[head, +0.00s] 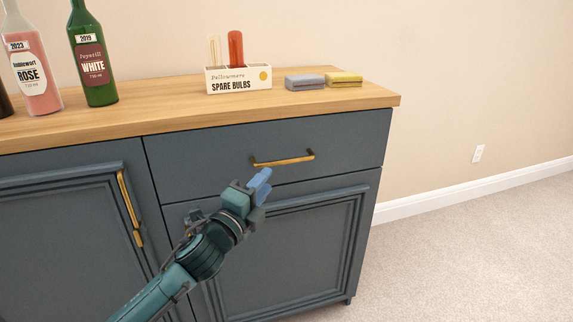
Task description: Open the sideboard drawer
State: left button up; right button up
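The sideboard (300,88) is dark blue-grey with a wooden top. Its drawer (215,152) is at the upper right of the front and is closed, its face flush with the cabinet. A brass bar handle (284,160) runs across the middle of the drawer. My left gripper (262,184) shows in front of the sideboard, just below and left of the handle, with blue fingertips pointing up and right. It looks apart from the handle. I cannot tell how wide its fingers are open. My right gripper is not in view.
A cabinet door with a brass handle (131,208) is at left, and another door (285,255) is under the drawer. Carpet (470,255) is free at right.

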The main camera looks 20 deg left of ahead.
aim_at(282, 164)
pick_arm(q)
jog(key=b+x, duration=0.1)
jog(key=x, duration=0.8)
jog(key=shift+w, duration=0.2)
grip_shut()
